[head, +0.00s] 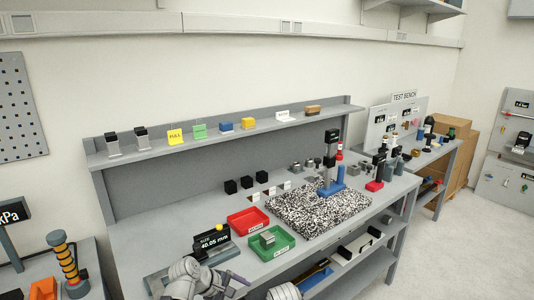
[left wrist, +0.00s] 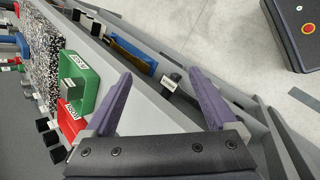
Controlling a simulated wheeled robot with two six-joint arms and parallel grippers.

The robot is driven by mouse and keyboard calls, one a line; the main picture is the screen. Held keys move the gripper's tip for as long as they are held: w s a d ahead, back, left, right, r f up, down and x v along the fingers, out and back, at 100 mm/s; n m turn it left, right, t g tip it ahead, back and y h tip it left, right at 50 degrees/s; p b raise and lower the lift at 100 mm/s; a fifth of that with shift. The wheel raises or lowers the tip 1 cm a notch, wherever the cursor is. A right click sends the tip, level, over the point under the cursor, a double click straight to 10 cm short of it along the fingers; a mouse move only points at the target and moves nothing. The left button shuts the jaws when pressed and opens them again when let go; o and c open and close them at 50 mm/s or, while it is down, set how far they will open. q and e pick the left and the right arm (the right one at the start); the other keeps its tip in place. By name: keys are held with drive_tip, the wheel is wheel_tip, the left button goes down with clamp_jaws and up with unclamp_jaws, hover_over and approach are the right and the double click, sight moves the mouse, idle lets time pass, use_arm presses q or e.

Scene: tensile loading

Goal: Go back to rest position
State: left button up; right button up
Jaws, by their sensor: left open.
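My left gripper (left wrist: 165,92) is open, its two purple fingers spread wide with nothing between them in the left wrist view. In the head view my left gripper (head: 222,284) is at the bottom, in front of the bench's near edge and close to the digital gauge. The workbench (head: 170,216) carries a green tray (head: 287,247) with a grey metal block (head: 267,238) in it. A red tray (head: 240,229) beside it looks empty. My right gripper does not show.
A gauge with a display (head: 214,241) stands at the bench's front left. A speckled plate (head: 300,222) bears a stand with a blue base (head: 331,188). Small blocks line the raised shelf (head: 190,143). A lower shelf (head: 345,281) holds several items. Open floor (head: 460,235) lies right.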

use_arm(q)
drive_tip(key=s+a+f+m+g+y, duration=0.2)
drive_tip(key=s+a+m+y, duration=0.1)
drive_tip(key=s+a+m, duration=0.3)
drive_tip(key=s+a+f+m+g+y, duration=0.1)
drive_tip(key=s+a+f+m+y, duration=0.25)
drive_tip(key=m, duration=0.35)
drive_tip(key=s+d+m+g+y, duration=0.1)
drive_tip(key=s+d+m, duration=0.2)
drive_tip(key=d, duration=0.8)
drive_tip(key=shift+s+d+r+m, duration=0.25)
drive_tip(key=shift+s+r+m, duration=0.2)
drive_tip(key=shift+s, duration=0.7)
